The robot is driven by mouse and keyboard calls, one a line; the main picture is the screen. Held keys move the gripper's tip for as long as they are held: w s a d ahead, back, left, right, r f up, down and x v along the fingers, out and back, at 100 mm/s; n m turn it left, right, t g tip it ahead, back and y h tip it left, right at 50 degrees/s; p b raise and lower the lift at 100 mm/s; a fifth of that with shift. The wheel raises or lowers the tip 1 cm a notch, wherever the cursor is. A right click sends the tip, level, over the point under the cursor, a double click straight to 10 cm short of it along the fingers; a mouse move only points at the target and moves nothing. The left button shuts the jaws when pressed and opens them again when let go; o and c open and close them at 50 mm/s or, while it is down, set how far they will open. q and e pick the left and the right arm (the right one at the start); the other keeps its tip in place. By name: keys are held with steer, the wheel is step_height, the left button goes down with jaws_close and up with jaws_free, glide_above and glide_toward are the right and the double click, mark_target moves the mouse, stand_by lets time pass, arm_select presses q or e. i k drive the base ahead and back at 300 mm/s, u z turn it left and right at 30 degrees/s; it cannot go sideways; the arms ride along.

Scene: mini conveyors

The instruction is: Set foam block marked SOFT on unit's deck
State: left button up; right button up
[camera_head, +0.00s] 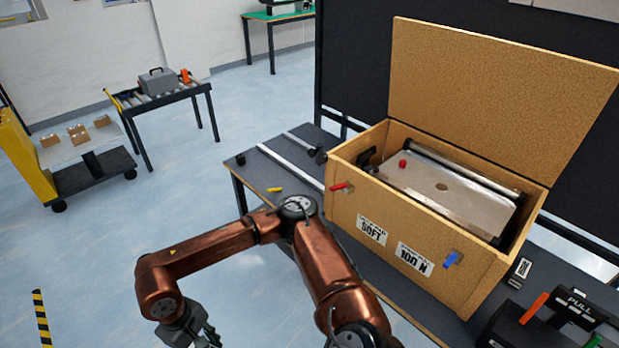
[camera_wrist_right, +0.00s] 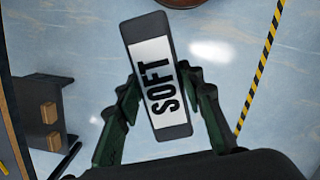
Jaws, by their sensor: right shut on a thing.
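The foam block (camera_wrist_right: 179,126) is dark grey with a white SOFT label. In the right wrist view it stands tilted between the green fingers of my right gripper (camera_wrist_right: 160,95), which is shut on it, above the floor. In the head view this gripper (camera_head: 206,337) is at the bottom edge, left of the bench; the block cannot be made out there. The unit (camera_head: 480,172) sits inside an open wooden crate (camera_head: 340,207). Its deck (camera_head: 430,192) is a bare, shiny metal plate with a red knob (camera_head: 403,163) at its left corner. My left gripper is not in view.
The crate's raised lid (camera_head: 500,90) stands behind the unit; its walls surround the deck. Red (camera_head: 342,187) and blue (camera_head: 451,259) clips sit on its front. A black device marked PULL (camera_head: 565,318) is at lower right. Open floor lies left of the bench (camera_head: 262,165).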

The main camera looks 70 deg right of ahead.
mark_target(471, 193)
steer(key=u, duration=0.4)
steer(key=k, duration=1.45)
steer(key=z, duration=1.95)
